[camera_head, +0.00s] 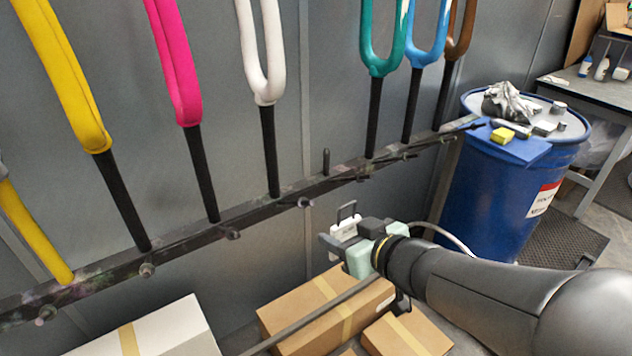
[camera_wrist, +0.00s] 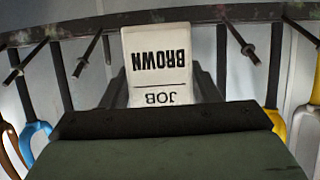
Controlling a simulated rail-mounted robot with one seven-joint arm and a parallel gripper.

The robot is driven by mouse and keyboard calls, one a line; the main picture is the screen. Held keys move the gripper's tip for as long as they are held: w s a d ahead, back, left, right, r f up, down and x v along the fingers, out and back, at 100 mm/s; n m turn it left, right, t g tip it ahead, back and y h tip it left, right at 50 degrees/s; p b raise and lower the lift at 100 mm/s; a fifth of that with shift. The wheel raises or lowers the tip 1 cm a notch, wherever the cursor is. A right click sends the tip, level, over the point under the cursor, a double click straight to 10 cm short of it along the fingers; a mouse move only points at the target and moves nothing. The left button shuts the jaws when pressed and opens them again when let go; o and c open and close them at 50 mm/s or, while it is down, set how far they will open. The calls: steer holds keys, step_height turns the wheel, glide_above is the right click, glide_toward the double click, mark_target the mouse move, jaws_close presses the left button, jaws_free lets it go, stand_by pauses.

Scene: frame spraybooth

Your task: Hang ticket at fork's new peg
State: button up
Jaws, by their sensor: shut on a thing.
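My gripper (camera_head: 350,243) is shut on a white ticket (camera_head: 345,228) with a dark wire loop on top, held in front of and below the rail. In the wrist view the ticket (camera_wrist: 157,65) reads "JOB BROWN" upside down between the jaws. The brown fork (camera_head: 461,30) stands at the far right of the dark rail (camera_head: 190,240); it also shows at the left edge of the wrist view (camera_wrist: 11,148). Pegs stick out of the rail, including one below the white fork (camera_head: 305,202) and one near the teal fork (camera_head: 362,179). The ticket is apart from the pegs.
Yellow, pink, white (camera_head: 262,50), teal (camera_head: 384,40) and blue (camera_head: 427,35) forks stand along the rail. A short bare post (camera_head: 326,160) stands between white and teal. A blue drum (camera_head: 487,205) is at right; cardboard boxes (camera_head: 320,310) lie below.

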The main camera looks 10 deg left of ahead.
steer(key=shift+s, duration=0.15)
steer(key=shift+a, duration=0.2)
steer(key=f+x, duration=0.1)
steer(key=x, duration=1.4)
steer(key=shift+f, duration=0.35)
steer(key=shift+d, duration=0.1)
steer(key=shift+f+b, duration=0.3)
steer(key=o, duration=1)
steer(key=shift+c, duration=0.2)
